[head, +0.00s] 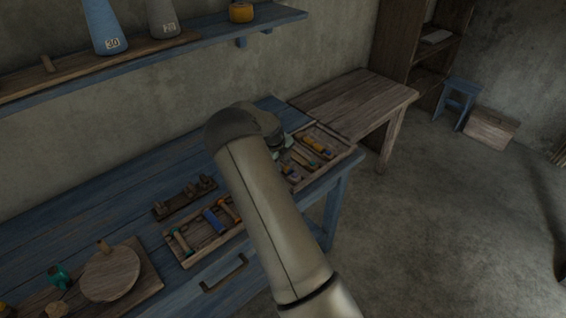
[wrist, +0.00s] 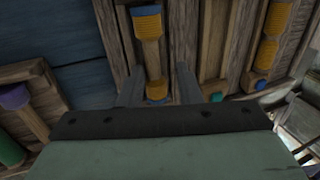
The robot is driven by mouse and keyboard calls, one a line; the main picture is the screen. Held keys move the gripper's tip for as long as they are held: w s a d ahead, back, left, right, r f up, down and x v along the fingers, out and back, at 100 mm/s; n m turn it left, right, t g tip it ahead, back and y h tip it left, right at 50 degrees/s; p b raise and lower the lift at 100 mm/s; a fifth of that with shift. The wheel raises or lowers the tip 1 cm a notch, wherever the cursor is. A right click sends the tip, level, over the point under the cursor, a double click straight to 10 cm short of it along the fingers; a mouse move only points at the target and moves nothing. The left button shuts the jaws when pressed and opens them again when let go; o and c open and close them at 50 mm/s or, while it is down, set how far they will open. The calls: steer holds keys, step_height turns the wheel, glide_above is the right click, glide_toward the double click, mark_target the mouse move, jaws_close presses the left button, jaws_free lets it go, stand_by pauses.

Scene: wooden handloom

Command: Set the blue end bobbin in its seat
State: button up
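My gripper (wrist: 159,85) is open; its two grey fingers show in the wrist view. Between and beyond them lies a wooden bobbin with yellow-orange thread and a blue end (wrist: 146,11), in a tray slot. Its near end, orange and blue, sits between the fingertips with a gap on both sides. A second yellow bobbin with a blue end (wrist: 261,84) lies in a slot to the right. I cannot tell which is the task's bobbin. I cannot single out the seat.
A second tray (head: 188,260) with several bobbins lies on the blue bench (head: 80,228), near a small pegged rack (head: 185,198). A round wooden piece (head: 110,273) lies at left. A wooden table (head: 355,98) adjoins the bench. The shelf (head: 190,50) is above.

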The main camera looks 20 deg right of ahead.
steer(key=shift+s+a+f, duration=0.35)
steer(key=shift+a+f, duration=0.05)
steer(key=shift+f, duration=0.25)
steer(key=shift+w+a+r, duration=0.1)
steer(key=shift+a+r, duration=0.15)
steer(key=shift+r, duration=0.3)
steer(key=d+b+v, duration=0.1)
steer(key=b+v, duration=0.1)
steer(key=v, duration=1.5)
steer(key=shift+w+r+b, duration=0.25)
steer(key=shift+w+b, duration=0.05)
